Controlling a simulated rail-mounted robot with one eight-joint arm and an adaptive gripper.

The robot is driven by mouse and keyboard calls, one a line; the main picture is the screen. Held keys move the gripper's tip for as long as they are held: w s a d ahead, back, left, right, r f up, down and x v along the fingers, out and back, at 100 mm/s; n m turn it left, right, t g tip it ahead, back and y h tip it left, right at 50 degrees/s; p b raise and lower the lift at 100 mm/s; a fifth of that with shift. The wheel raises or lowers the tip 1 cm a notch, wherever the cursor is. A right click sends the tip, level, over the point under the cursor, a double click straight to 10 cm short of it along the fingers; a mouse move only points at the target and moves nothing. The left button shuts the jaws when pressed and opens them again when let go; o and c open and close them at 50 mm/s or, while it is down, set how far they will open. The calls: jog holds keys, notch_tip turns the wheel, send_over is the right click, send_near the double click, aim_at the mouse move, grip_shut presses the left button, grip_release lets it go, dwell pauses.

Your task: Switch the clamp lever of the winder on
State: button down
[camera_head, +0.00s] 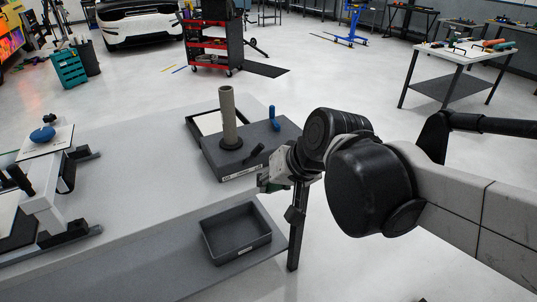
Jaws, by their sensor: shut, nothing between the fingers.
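The winder (215,160) is a dark grey box near the right end of the grey table, with an upright brown-grey cylinder (227,105) on a black round base. A short black lever (253,154) leans on its front part. A blue upright handle (274,118) stands at its back right. Which of the two is the clamp lever, I cannot tell. My gripper (266,184) is small in view, shut and empty, just in front of the winder's right front corner. My arm comes in from the right. The fingertips are partly unclear, and I cannot tell whether they touch the winder.
A shallow framed tray (203,122) is behind the winder's left side. A fixture with a blue knob (42,134) stands at the table's left. The table's middle (130,190) is clear.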

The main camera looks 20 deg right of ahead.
jog(key=w+d+f+m+t+y+b, duration=0.25)
jog(key=w+f+b, duration=0.2)
jog(key=w, duration=0.25)
jog(key=w+d+f+m+t+y+b, duration=0.1)
jog(key=w+d+f+m+y+b, duration=0.3)
jog(key=w, duration=0.3)
jog(key=w+d+f+m+t+y+b, duration=0.1)
jog(key=d+f+m+t+y+b, duration=0.1)
jog(key=d, duration=0.5)
jog(key=w+d+f+m+t+y+b, duration=0.1)
jog(key=d+f+m+t+y+b, duration=0.1)
jog(key=d+b, duration=0.4)
notch_tip(320, 180, down, 2)
jog(key=shift+d+f+m+t, duration=0.15)
jog(key=shift+d+m+t, duration=0.3)
jog(key=shift+d+t, duration=0.55)
jog(key=shift+a, duration=0.15)
